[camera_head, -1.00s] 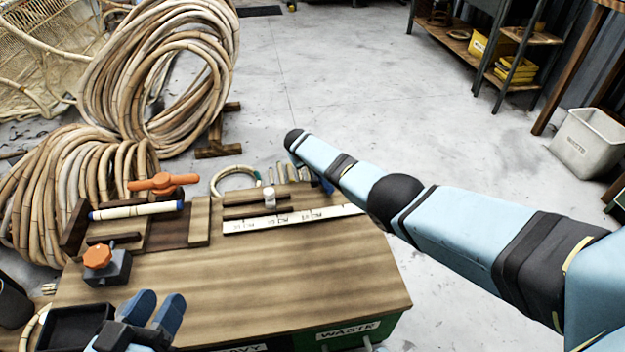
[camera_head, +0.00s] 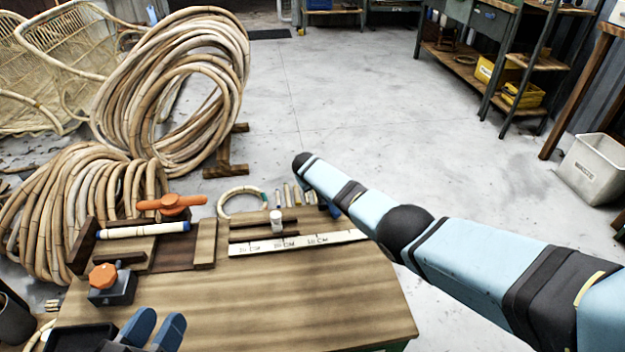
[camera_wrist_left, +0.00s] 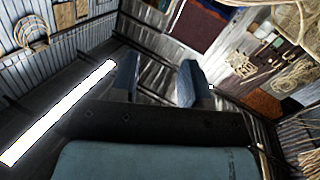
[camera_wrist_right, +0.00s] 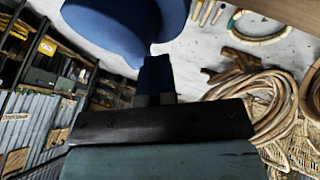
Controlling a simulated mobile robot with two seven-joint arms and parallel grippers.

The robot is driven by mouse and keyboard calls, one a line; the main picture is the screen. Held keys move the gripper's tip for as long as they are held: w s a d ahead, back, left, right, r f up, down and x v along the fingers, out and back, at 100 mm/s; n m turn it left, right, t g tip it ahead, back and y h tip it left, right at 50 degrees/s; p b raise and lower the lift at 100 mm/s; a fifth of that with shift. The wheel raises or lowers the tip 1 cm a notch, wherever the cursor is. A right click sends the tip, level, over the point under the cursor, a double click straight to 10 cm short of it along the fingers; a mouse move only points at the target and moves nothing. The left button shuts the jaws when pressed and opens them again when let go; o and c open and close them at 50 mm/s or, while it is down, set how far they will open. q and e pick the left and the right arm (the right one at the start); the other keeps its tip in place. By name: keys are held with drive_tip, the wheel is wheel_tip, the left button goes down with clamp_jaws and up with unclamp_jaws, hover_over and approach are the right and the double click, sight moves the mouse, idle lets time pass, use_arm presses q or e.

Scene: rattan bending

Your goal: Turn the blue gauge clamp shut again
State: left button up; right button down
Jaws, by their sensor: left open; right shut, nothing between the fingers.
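A large rounded blue, lobed shape (camera_wrist_right: 100,25) fills the top of the right wrist view; it looks like the knob of the blue gauge clamp. My right gripper (camera_wrist_right: 155,62) is shut, its fingertips right up against or just before this shape; I cannot tell if they touch. In the head view a small blue patch (camera_head: 329,208) shows at the bench's back right edge, mostly hidden by my right arm; whether it is clamp or finger is unclear. My left gripper (camera_head: 157,326) is open and empty above the bench's front left; its fingers show apart in the left wrist view (camera_wrist_left: 157,80).
The wooden bench (camera_head: 300,300) carries an orange-knobbed block (camera_head: 110,284), an orange handle (camera_head: 170,204), a blue-ended rod (camera_head: 145,230), and a ruler strip (camera_head: 300,243) with a white knob (camera_head: 276,220). Rattan coils (camera_head: 175,90) stand behind left. The bench's front middle is clear.

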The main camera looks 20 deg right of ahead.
use_arm(q)
wheel_tip(320, 180, up, 8)
drive_tip(key=n+t+p, duration=0.1)
drive_tip(key=t+p, duration=0.2)
drive_tip(key=p, duration=0.3)
drive_tip(key=shift+g+y, duration=0.8)
drive_tip(key=f, duration=0.1)
drive_tip(key=a+f+p, duration=0.1)
drive_tip(key=a+f, duration=0.1)
drive_tip(key=shift+s+f+p, duration=0.2)
drive_tip(key=shift+f+p, duration=0.05)
drive_tip(key=shift+p, duration=0.15)
use_arm(e)
drive_tip(key=v, duration=1.3)
drive_tip(key=shift+w+a, duration=0.1)
drive_tip(key=shift+a, duration=0.05)
